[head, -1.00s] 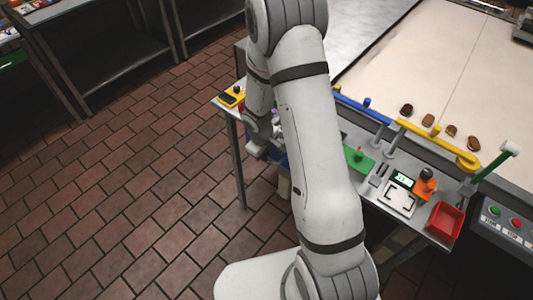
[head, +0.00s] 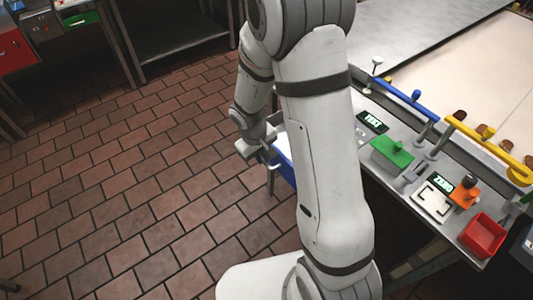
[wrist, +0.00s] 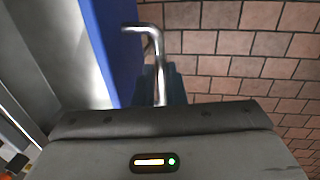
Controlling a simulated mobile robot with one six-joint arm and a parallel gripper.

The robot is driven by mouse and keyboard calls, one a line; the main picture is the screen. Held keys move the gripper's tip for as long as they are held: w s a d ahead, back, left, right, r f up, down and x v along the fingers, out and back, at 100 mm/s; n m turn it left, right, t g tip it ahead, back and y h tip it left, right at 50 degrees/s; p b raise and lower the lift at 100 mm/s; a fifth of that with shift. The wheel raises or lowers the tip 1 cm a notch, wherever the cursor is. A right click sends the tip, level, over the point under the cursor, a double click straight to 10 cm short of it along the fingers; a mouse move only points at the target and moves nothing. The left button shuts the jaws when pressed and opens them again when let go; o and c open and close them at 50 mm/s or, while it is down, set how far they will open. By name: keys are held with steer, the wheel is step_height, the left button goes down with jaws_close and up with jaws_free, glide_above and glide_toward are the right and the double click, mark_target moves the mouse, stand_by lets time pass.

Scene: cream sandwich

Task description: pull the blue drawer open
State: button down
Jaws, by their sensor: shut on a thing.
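The blue drawer (head: 285,172) juts out from under the grey worktop in the head view, with its light inside showing. In the wrist view its blue front (wrist: 112,42) stands at upper left, with a bent metal handle (wrist: 148,30) sticking out from it. My gripper (wrist: 160,85) is shut on the handle; the dark fingers lie around its bar. In the head view my gripper (head: 262,152) is at the drawer's front, partly hidden by my wrist.
The worktop holds a green block-like fixture (head: 392,152), a scale (head: 434,200), an orange item (head: 465,194) and a red bin (head: 483,235). A blue bar (head: 405,98) and a yellow bar (head: 490,138) run along the cream belt. Brick floor left of the drawer is clear.

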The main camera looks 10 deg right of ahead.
steer(key=shift+w, duration=0.1)
steer(key=c, duration=1.5)
jaws_free()
steer(key=shift+w, duration=0.1)
steer(key=shift+s+a+r, duration=0.1)
steer(key=shift+a+r, duration=0.1)
steer(key=shift+r, duration=1.1)
steer(key=shift+s+a+r, duration=0.1)
steer(key=shift+a+r, duration=0.15)
steer(key=shift+r, duration=1)
steer(key=shift+s+a+r, duration=0.1)
steer(key=shift+a+r, duration=0.1)
steer(key=shift+r, duration=1.1)
